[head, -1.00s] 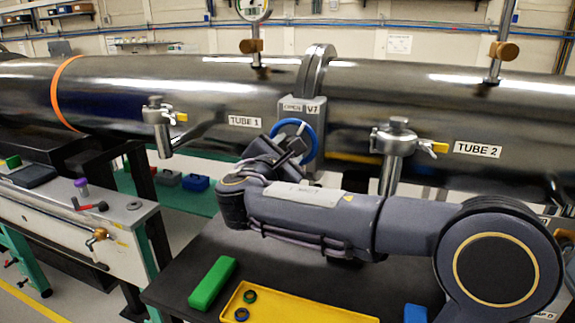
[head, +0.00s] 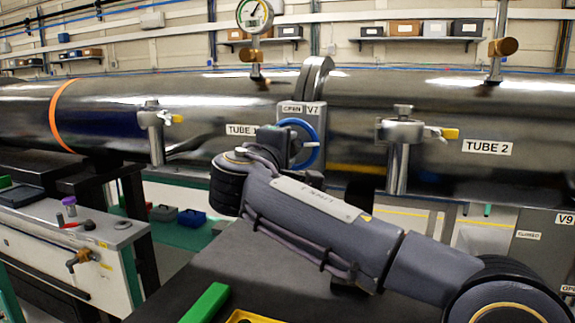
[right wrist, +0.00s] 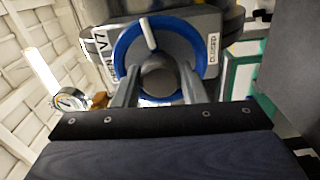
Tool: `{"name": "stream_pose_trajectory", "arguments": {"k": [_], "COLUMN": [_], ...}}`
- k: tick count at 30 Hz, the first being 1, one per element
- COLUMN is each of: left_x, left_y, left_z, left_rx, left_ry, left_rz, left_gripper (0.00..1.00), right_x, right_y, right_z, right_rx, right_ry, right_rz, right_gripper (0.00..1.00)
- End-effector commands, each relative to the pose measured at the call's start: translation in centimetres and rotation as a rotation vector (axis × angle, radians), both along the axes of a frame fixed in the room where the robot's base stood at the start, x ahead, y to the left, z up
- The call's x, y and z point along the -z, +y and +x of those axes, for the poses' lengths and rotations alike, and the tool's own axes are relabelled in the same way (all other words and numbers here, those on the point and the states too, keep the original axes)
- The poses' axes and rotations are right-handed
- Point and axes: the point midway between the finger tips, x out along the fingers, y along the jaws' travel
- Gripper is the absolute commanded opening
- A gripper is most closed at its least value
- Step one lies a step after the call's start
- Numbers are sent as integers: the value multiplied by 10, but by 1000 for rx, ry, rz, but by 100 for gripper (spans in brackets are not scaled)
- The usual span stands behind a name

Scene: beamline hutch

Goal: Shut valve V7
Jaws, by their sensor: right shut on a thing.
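Valve V7 is a grey block (head: 314,116) with a blue handwheel (head: 309,151), under the flange between TUBE 1 and TUBE 2. An OPEN plate (head: 292,108) shows beside its V7 label. My right gripper (head: 296,150) is at the wheel, its fingertips partly hidden. In the right wrist view, its two fingers (right wrist: 160,88) are shut on the blue wheel (right wrist: 127,45), around its hub. A white mark (right wrist: 148,33) on the wheel lies between the OPEN lettering at left and the CLOSED plate (right wrist: 212,48) at right. My left gripper is out of view.
Metal side fittings with yellow tips stand left (head: 154,130) and right (head: 400,140) of the valve. A gauge (head: 254,16) stands above the tube. A dark table (head: 262,270) below carries a green block (head: 206,303) and part of a yellow tray (head: 248,317).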

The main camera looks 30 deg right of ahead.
Motion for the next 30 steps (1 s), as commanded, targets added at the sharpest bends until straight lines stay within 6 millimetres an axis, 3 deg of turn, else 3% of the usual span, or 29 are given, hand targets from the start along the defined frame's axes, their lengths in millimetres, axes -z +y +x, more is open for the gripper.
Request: {"name": "stream_pose_trajectory", "arguments": {"k": [1, 6, 30], "left_x": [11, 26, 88], "left_y": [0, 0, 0], "left_z": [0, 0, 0], "left_rx": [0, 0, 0], "left_ry": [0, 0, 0], "left_rz": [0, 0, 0], "left_gripper": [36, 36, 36], "right_x": [6, 6, 8], "right_y": [1, 1, 2], "right_z": [0, 0, 2], "right_rx": [-1, 0, 2], "right_ry": [-34, -156, -732], "right_rz": [32, 136, 629], "right_gripper": [15, 15, 15]}}
